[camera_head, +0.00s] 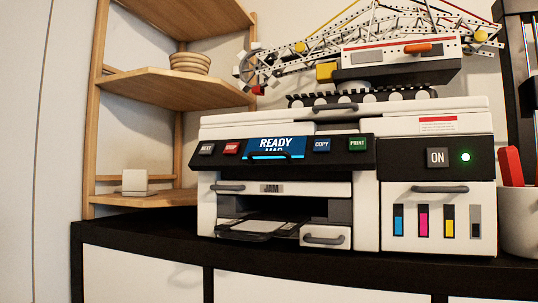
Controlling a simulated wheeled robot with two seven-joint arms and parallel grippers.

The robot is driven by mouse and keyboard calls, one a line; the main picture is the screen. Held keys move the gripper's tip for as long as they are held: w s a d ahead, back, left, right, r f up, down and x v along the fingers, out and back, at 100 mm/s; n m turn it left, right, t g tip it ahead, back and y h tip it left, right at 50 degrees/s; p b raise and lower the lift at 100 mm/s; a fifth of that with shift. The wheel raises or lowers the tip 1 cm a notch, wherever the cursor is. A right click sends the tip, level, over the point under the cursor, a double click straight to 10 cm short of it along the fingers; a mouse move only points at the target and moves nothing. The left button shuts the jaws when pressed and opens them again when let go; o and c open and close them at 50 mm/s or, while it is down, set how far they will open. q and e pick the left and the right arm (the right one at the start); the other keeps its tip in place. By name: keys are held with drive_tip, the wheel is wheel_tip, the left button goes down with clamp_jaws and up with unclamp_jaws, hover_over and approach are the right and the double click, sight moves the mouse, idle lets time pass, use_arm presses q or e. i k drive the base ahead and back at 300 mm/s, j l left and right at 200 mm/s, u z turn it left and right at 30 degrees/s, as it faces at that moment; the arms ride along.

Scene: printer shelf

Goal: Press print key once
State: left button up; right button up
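The printer (365,199) is a wide white and black unit standing on the dark cabinet top. The green PRINT key (357,144) is at the right end of its black front panel. An ON key (437,157) sits on the right with a lit green light (466,157). Neither of my grippers is in view.
A wooden corner shelf (170,87) with stacked bowls (190,62) stands at left. A model crane (380,62) sits on top of the printer. A white cup (518,221) with red things is at right. The paper tray (262,229) protrudes at the front.

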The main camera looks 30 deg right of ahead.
sight(359, 143)
drive_tip(key=z, duration=0.4)
drive_tip(key=l+z, duration=0.15)
drive_tip(key=z, duration=0.25)
drive_tip(key=l+z, duration=0.1)
drive_tip(key=z, duration=0.35)
drive_tip(key=k, duration=0.05)
